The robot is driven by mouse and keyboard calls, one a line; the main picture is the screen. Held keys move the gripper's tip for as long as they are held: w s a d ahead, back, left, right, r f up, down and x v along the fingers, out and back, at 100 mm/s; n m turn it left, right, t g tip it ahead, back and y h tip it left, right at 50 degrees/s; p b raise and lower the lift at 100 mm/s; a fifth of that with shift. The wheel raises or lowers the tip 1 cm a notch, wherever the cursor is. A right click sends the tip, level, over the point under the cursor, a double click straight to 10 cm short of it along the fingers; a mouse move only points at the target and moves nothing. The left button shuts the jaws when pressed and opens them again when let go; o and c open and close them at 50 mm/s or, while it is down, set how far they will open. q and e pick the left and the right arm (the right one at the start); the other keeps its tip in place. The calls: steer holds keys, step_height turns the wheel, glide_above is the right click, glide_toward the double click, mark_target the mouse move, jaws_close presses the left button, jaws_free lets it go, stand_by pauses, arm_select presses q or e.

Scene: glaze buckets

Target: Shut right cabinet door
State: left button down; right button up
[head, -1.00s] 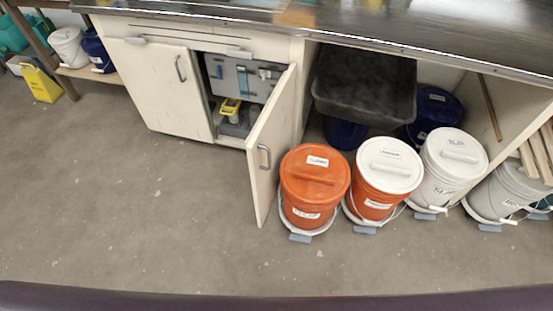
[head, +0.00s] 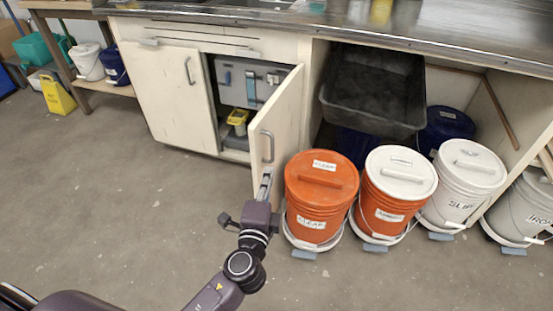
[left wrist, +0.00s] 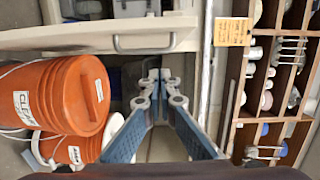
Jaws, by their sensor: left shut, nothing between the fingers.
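The right cabinet door (head: 287,112) is cream, with a grey bar handle (head: 268,147), and stands swung wide open, the cabinet interior (head: 246,85) showing. In the left wrist view the door (left wrist: 75,38) crosses the top with its handle (left wrist: 145,50). My left gripper (head: 266,174) is shut and empty, its fingers in front of the door's lower part, just below the handle. In the left wrist view its fingertips (left wrist: 160,76) are close to the handle. I cannot tell whether they touch the door. The left cabinet door (head: 170,92) is shut. My right gripper is out of view.
An orange bucket (head: 321,190) stands just right of the open door, and also shows in the left wrist view (left wrist: 68,97). More buckets (head: 398,190) line up to its right. A dark tub (head: 372,85) is under the counter. The floor (head: 120,195) on the left is clear.

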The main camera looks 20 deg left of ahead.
mark_target(261, 142)
arm_select(q)
steer(key=w+a, duration=0.1)
steer(key=w, duration=0.2)
steer(key=w+a+r, duration=0.1)
steer(key=w+a, duration=0.1)
steer(key=w, duration=0.2)
steer(key=w+a+p, duration=0.1)
steer(key=w+a, duration=0.1)
steer(key=w, duration=0.1)
steer(key=shift+w+r, duration=0.25)
steer(key=shift+r, duration=0.05)
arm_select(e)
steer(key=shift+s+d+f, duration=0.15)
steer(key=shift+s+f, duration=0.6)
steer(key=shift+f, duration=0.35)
arm_select(q)
steer(key=shift+a, duration=0.1)
